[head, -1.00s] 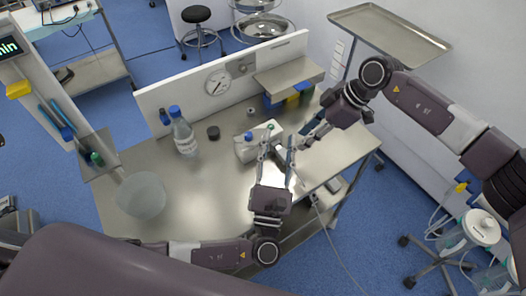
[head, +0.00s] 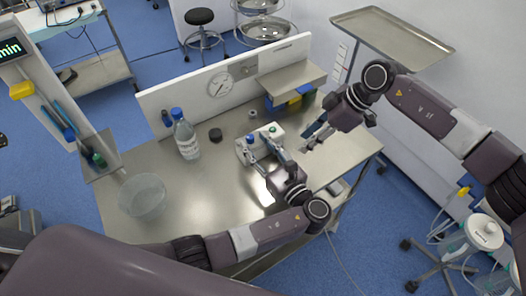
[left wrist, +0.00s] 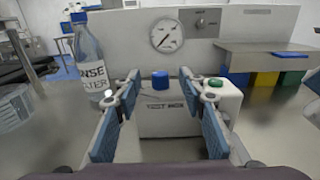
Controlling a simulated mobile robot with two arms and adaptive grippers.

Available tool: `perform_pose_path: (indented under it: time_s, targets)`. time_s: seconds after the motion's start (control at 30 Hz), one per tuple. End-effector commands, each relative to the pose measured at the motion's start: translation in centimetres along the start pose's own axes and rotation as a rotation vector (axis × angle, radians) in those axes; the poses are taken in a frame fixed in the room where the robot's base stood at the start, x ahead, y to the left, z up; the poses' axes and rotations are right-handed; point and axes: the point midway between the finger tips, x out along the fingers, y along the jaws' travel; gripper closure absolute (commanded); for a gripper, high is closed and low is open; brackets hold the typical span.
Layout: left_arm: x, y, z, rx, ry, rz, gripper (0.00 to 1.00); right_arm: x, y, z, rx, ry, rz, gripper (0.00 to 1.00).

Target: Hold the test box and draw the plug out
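The test box (head: 270,140) is a small white box with a blue knob and a green button, upright on the steel table. In the left wrist view its front face (left wrist: 168,122) is straight ahead. My left gripper (head: 263,150) is open at the front of the box; in the wrist view its blue-padded fingers (left wrist: 160,82) frame the knob side, and the green button lies beyond the right finger. I cannot tell whether they touch the box. My right gripper (head: 308,140) appears open and empty, in the air just right of the box. I cannot make out the plug.
A blue-capped water bottle (head: 186,135) and a clear bowl (head: 146,198) stand to the left. A dark puck (head: 215,135) lies behind. A raised steel shelf (head: 290,77) with coloured bins below is at the back right.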

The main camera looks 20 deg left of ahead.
Motion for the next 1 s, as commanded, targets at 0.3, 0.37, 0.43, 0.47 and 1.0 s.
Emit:
perform_pose_path:
  time_s: [0.3, 0.37, 0.43, 0.47, 1.0]
  targets:
    - [3.3, 0.0, 0.0, 0.000, -0.001, -0.001, 0.62, 0.0, 0.0, 0.0, 0.000, 0.000, 0.000, 0.71]
    - [3.4, 0.0, 0.0, 0.000, -0.001, -0.001, 0.62, 0.0, 0.0, 0.0, 0.000, 0.000, 0.000, 0.71]
    - [3.5, 0.0, 0.0, 0.000, -0.001, -0.001, 0.62, 0.0, 0.0, 0.0, 0.000, 0.000, 0.000, 0.71]
    - [3.5, 0.0, 0.0, 0.000, 0.000, -0.001, 0.62, 0.0, 0.0, 0.0, 0.000, 0.000, 0.000, 0.71]
    - [3.4, 0.0, 0.0, 0.000, -0.001, -0.001, 1.00, 0.0, 0.0, 0.0, 0.000, 0.000, 0.000, 0.71]
